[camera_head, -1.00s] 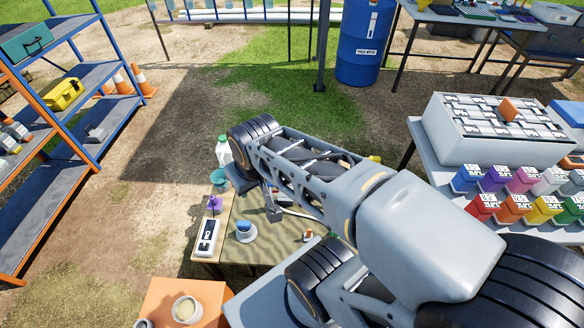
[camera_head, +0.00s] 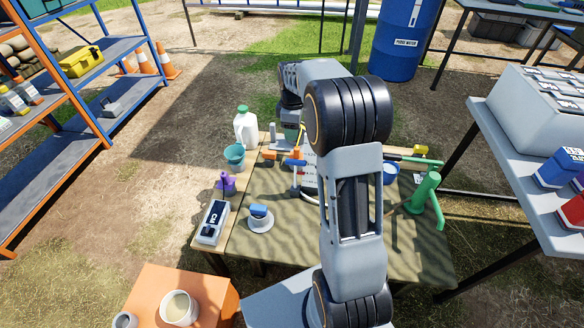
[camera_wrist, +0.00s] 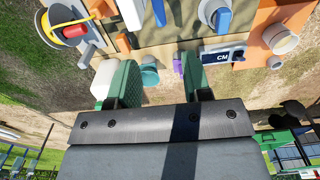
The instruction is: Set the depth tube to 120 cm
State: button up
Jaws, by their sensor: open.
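No part is clearly marked as the depth tube. A white and black device (camera_head: 211,222) lies at the left edge of the cloth-covered table (camera_head: 285,250); in the wrist view it (camera_wrist: 222,55) bears the letters CM. A slim upright piece with an orange top (camera_head: 297,160) stands mid-table, partly behind my arm. A reel with yellow and red parts (camera_wrist: 72,30) shows at the wrist view's top left. My gripper (camera_wrist: 159,80) is open, with its two green fingers apart and nothing held between them. My arm hides its fingertips in the head view.
The table also bears a white jug (camera_head: 246,128), teal cup (camera_head: 234,157), purple item (camera_head: 225,184), blue-topped piece (camera_head: 259,217) and green pump (camera_head: 424,193). An orange stand (camera_head: 210,295) is in front, shelves (camera_head: 75,125) left, a grey table (camera_head: 510,150) right.

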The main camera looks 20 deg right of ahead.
aim_at(293, 160)
notch_tip(293, 160, down, 14)
jog(key=b, duration=0.4)
jog(key=shift+w+r, duration=0.1)
jog(key=shift+w, duration=0.05)
jog(key=shift+c, duration=0.3)
grip_shut()
jog(key=shift+r, duration=0.1)
